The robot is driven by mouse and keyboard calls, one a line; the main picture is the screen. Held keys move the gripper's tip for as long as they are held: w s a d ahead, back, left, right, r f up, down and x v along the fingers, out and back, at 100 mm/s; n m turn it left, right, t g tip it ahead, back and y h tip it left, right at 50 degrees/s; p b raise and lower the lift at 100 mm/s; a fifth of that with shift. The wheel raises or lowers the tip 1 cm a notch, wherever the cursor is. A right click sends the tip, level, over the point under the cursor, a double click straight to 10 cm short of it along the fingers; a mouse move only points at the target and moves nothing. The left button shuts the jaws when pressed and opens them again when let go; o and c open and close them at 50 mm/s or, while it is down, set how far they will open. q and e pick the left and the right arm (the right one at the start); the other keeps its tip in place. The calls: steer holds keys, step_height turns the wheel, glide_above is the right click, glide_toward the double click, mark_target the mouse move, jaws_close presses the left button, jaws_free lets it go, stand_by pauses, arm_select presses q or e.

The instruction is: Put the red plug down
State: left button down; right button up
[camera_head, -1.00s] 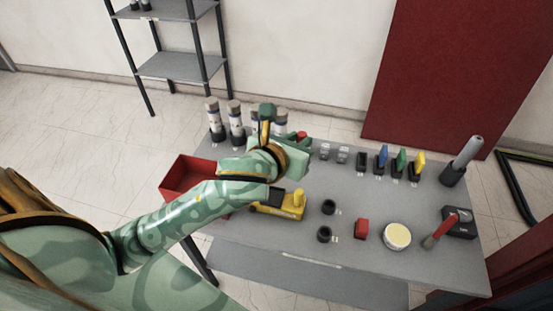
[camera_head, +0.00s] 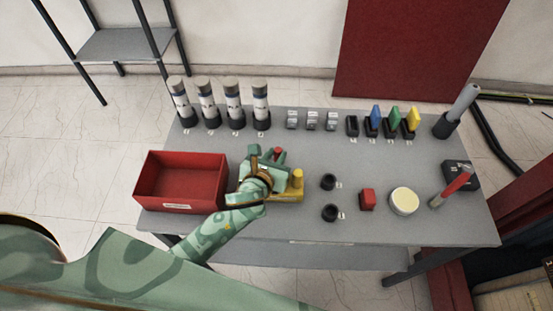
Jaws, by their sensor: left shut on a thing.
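The red plug (camera_head: 279,152) is a small red piece at the fingers of my left gripper (camera_head: 267,157), just above the table, and only part of it shows. My left gripper is shut on it, over the left-middle of the grey table (camera_head: 300,231). The hand covers part of the yellow device (camera_head: 294,187) in this view. A row of dark holders stands at the back right: a holder with no coloured piece (camera_head: 352,125), then blue (camera_head: 375,116), green (camera_head: 394,120) and yellow (camera_head: 413,119) plugs. My right gripper is not in view.
A red bin (camera_head: 180,203) stands left of the hand. Several grey-and-white cylinders (camera_head: 232,101) stand along the back left.

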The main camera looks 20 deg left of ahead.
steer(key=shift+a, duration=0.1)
arm_select(q)
steer(key=shift+f, duration=0.1)
steer(key=c, duration=1.3)
jaws_free()
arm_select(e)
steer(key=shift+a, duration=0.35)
arm_select(q)
steer(key=shift+s+r, duration=0.1)
steer(key=shift+r, duration=0.1)
steer(key=p+v, duration=0.3)
steer(key=v, duration=0.8)
steer(key=shift+s, duration=0.45)
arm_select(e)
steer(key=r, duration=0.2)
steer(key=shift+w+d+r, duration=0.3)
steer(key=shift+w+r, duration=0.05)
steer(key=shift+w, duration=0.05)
